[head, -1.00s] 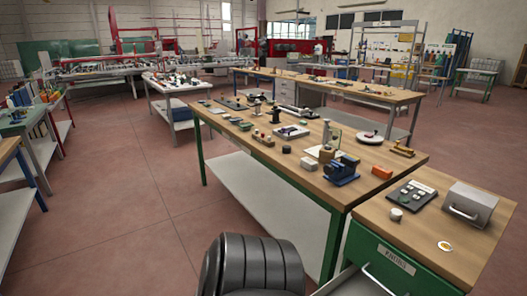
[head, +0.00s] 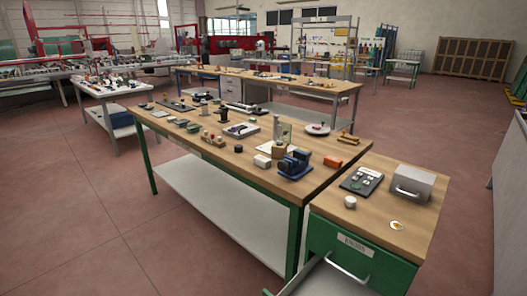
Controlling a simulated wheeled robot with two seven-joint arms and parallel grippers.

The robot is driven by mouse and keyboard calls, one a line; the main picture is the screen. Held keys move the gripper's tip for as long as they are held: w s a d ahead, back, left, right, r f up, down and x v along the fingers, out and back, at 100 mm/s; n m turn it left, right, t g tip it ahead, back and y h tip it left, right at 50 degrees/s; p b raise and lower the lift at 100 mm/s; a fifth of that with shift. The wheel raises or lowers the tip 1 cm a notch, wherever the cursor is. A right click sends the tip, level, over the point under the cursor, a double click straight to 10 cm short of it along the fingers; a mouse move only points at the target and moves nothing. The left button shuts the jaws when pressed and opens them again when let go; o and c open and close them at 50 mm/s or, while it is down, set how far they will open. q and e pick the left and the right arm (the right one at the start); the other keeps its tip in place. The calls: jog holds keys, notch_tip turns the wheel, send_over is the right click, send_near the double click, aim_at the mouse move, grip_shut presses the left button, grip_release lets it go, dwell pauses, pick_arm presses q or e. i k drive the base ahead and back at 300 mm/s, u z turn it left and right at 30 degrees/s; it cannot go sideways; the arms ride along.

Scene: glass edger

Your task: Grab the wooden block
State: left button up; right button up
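A small tan wooden-looking block (head: 280,151) stands on the near workbench (head: 243,160), close to a blue vise-like tool (head: 294,165). A clear upright piece (head: 284,131) shows just behind the block; I cannot tell whether they touch. Neither of my grippers is in the head view.
A green cabinet (head: 350,250) with an open drawer (head: 335,280) adjoins the bench's right end. A metal box (head: 412,184) sits on it. Open floor (head: 80,220) lies left.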

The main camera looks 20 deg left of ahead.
aim_at(279, 149)
jog(key=i, duration=1)
